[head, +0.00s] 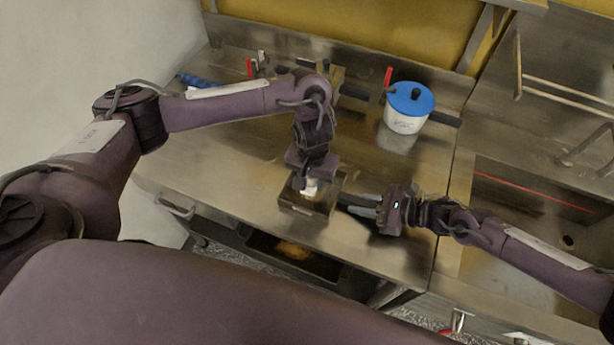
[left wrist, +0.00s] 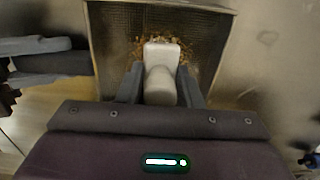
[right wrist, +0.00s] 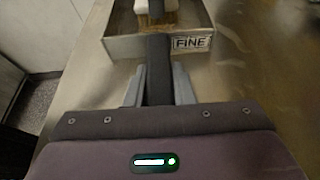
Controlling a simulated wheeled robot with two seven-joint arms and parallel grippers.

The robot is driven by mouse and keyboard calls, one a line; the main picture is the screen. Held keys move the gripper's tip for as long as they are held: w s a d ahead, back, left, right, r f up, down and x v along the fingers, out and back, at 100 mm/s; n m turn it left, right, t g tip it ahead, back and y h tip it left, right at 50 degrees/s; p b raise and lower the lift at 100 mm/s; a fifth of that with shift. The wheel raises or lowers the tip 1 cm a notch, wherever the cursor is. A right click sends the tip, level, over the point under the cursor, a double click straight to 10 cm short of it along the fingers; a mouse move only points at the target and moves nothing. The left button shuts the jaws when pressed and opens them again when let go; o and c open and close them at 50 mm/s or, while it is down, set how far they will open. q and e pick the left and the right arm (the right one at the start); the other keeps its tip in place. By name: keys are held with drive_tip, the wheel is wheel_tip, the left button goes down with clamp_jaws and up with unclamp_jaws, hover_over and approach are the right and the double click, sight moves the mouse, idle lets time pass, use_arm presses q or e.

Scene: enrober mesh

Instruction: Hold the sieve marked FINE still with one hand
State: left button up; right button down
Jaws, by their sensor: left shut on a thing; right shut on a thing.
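The sieve marked FINE is a square metal box (head: 303,208) on the steel worktop near its front edge. Its FINE label (right wrist: 191,43) faces the right wrist camera, and its mesh floor (left wrist: 112,40) shows in the left wrist view. My right gripper (head: 366,207) is shut on the sieve's dark handle (right wrist: 158,68), which sticks out from one wall. My left gripper (head: 309,184) is over the sieve, shut on a white block-like tool (left wrist: 162,75) held inside the walls. Brown crumbs (left wrist: 188,50) lie on the mesh around the tool. The tool's underside is hidden.
A white pot (head: 405,123) with a blue lid (head: 411,98) stands at the back right. Several tools, including a blue-handled one (head: 195,80), lie at the back left. A dark tray (head: 325,268) with orange-brown bits shows below the front edge. The worktop between is mostly clear.

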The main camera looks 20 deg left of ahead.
use_arm(q)
drive_tip(key=shift+d, duration=0.95)
drive_tip(key=shift+s+a+f, duration=0.1)
drive_tip(key=shift+a+f, duration=0.05)
drive_tip(key=shift+a, duration=1.9)
drive_tip(key=shift+d, duration=2.1)
drive_tip(key=shift+a, duration=2.1)
